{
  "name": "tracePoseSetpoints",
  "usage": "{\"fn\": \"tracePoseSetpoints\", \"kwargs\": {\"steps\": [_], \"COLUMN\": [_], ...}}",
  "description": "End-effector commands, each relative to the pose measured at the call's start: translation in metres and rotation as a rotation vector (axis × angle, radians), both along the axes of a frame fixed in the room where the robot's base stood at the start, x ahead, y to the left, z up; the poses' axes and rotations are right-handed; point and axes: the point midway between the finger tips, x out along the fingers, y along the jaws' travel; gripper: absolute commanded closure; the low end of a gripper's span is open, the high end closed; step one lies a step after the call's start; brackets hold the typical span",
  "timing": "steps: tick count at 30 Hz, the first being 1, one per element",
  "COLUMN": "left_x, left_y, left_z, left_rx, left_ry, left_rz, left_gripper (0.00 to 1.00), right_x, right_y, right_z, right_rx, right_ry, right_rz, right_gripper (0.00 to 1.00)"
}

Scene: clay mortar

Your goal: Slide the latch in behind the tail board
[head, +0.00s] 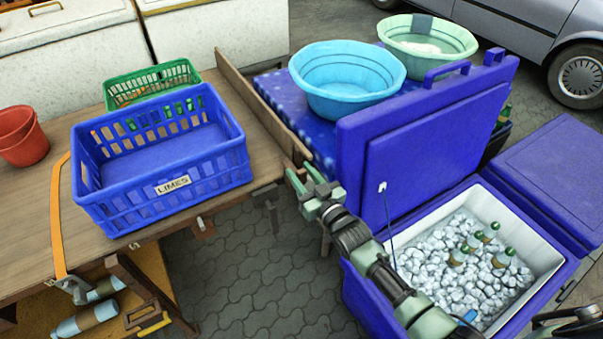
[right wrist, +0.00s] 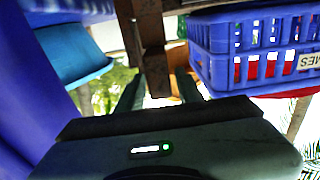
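The tail board (head: 247,95) is a long upright plank along the right edge of the wooden cart. A small brown wooden piece, apparently the latch (head: 300,152), is at its near end, partly hidden by my right gripper (head: 309,182). In the right wrist view a brown wooden piece (right wrist: 150,45) runs down between the fingers of my right gripper (right wrist: 159,82). The fingers look apart, with bright gaps beside the wood. I cannot tell whether they touch it, or whether the latch is behind the board.
A blue LIMES crate (head: 160,185), a green basket (head: 150,85) and red pots (head: 22,140) stand on the cart (head: 30,235). Right of the board are a blue basin (head: 347,75) and an upright cooler lid (head: 425,140). An open ice cooler (head: 500,325) is below.

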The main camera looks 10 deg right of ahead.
Motion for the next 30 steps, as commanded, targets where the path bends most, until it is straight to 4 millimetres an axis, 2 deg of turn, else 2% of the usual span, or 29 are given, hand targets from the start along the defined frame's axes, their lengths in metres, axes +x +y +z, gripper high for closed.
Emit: {"fn": "tracePoseSetpoints", "kwargs": {"steps": [2, 3, 6, 30], "left_x": [0.0, -0.0001, 0.0, 0.0004], "left_y": [0.0001, 0.0001, 0.0001, 0.0002], "left_z": [0.0, 0.0, 0.0, 0.0], "left_rx": [0.0, 0.0, 0.0, 0.0], "left_ry": [0.0, 0.0, 0.0, -0.001], "left_rz": [0.0, 0.0, 0.0, 0.0], "left_gripper": [0.67, 0.67, 0.67, 0.67], "right_x": [-0.0001, -0.0001, -0.0002, -0.0004], "right_y": [0.0001, 0.0001, -0.0001, -0.0002], "right_z": [0.0001, 0.0001, 0.0001, 0.0], "right_rx": [0.0, 0.0, 0.0, -0.001], "right_ry": [0.0, 0.0, 0.0, 0.0], "right_rz": [0.0, 0.0, 0.0, 0.0], "right_gripper": [0.64, 0.75, 1.0, 1.0]}}
